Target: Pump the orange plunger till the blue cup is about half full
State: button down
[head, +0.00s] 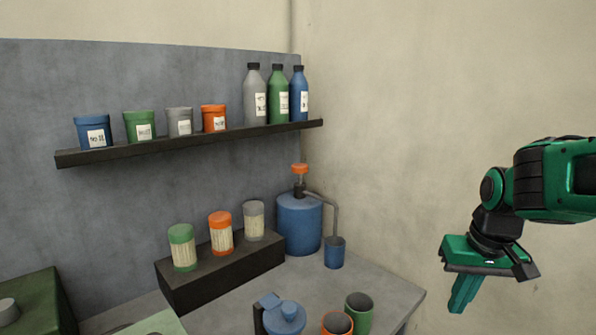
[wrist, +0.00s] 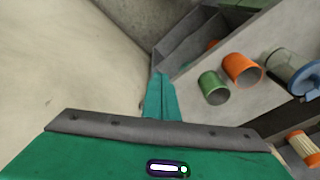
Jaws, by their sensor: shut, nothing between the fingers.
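The orange plunger (head: 299,169) stands raised on top of a blue pump canister (head: 299,224) in the corner at the back of the counter. A grey spout curves down from the canister's top to the right. The blue cup (head: 334,253) stands upright under the spout's end; its fill level cannot be made out. My gripper (head: 461,295) is shut and empty, hanging in the air to the right of the counter, well apart from pump and cup. In the wrist view its green fingers (wrist: 160,97) are together. The pump and blue cup are not seen there.
A green cup (head: 359,313) and an orange cup (head: 337,323) stand at the counter's front, beside a blue-lidded jar (head: 285,317). Several lidded jars stand on a dark block (head: 220,276) left of the pump. A shelf (head: 190,143) with pots and bottles hangs above.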

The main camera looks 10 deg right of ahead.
jog(key=w+a+r+n+t+y, duration=0.1)
jog(key=w+r+n+t, duration=0.15)
jog(key=w, duration=0.75)
jog(key=w+a+r+n+t, duration=0.2)
jog(key=w+r, duration=0.2)
jog(key=w, duration=0.6)
jog(key=w+a+r+n+t+y, duration=0.1)
jog(key=w+r+n+t, duration=0.15)
jog(key=w, duration=0.75)
jog(key=w+a+r+n+t+y, duration=0.1)
jog(key=w+a+r+t+y, duration=0.1)
jog(key=w, duration=0.6)
jog(key=w+a+r+n+t+y, duration=0.2)
jog(key=w+a+r, duration=0.4)
jog(key=r, duration=0.3)
jog(key=shift+w+r+y, duration=0.25)
jog(key=shift+w+y, duration=0.65)
send_over(300, 168)
jog(key=d, duration=0.3)
notch_tip(300, 168, down, 2)
jog(key=f, duration=0.1)
jog(key=shift+a+f, duration=0.15)
jog(key=shift+f, duration=0.75)
jog(key=shift+a+f, duration=0.15)
jog(key=shift+f, duration=0.75)
jog(key=shift+f, duration=0.1)
